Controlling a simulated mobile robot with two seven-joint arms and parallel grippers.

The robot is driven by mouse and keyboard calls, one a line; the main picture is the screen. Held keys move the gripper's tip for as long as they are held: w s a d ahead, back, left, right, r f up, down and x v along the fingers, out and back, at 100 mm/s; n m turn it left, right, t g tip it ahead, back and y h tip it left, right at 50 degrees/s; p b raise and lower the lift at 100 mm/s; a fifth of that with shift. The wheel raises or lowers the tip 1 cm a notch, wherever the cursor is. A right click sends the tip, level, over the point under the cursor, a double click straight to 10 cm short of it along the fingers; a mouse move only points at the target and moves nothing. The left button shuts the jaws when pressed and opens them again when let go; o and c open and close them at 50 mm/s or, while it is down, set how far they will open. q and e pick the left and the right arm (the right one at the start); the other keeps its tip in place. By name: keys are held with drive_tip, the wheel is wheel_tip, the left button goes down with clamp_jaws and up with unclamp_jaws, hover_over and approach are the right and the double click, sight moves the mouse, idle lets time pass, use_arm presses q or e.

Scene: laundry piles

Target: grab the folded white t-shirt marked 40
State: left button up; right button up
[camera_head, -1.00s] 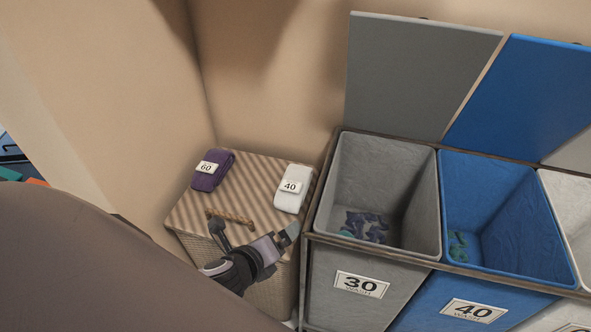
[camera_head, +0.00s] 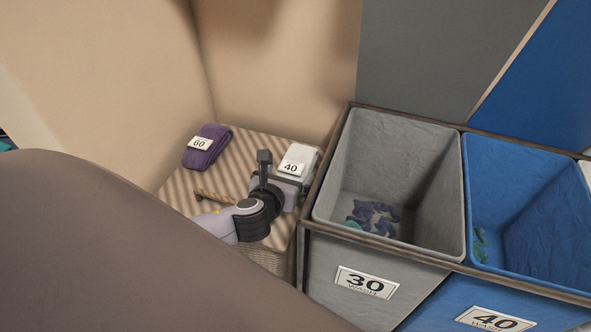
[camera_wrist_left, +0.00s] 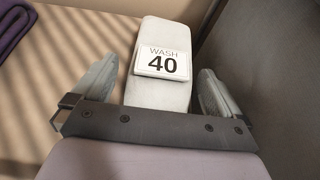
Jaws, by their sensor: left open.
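The folded white t-shirt (camera_head: 304,157) with its "40" tag lies on the right side of a striped wicker hamper lid (camera_head: 180,188), beside the grey bin. In the left wrist view the white t-shirt (camera_wrist_left: 160,95) lies between the two spread fingers, its tag reading "WASH 40". My left gripper (camera_head: 287,172) is open at the near end of the shirt; in the left wrist view the left gripper (camera_wrist_left: 155,92) has one finger on each side, with a visible gap on the left. The near part of the shirt is hidden by the gripper. My right gripper is not in view.
A folded purple garment (camera_head: 207,147) tagged "60" lies on the lid's left side. A grey bin (camera_head: 338,262) marked "30" stands close to the right of the shirt, and a blue bin (camera_head: 440,303) marked "40" is beyond it. Walls stand behind and left.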

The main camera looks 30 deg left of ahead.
use_arm(q)
drive_tip(key=shift+w, duration=0.25)
drive_tip(key=c, duration=0.8)
drive_tip(key=shift+c, duration=0.5)
drive_tip(key=shift+r, duration=0.1)
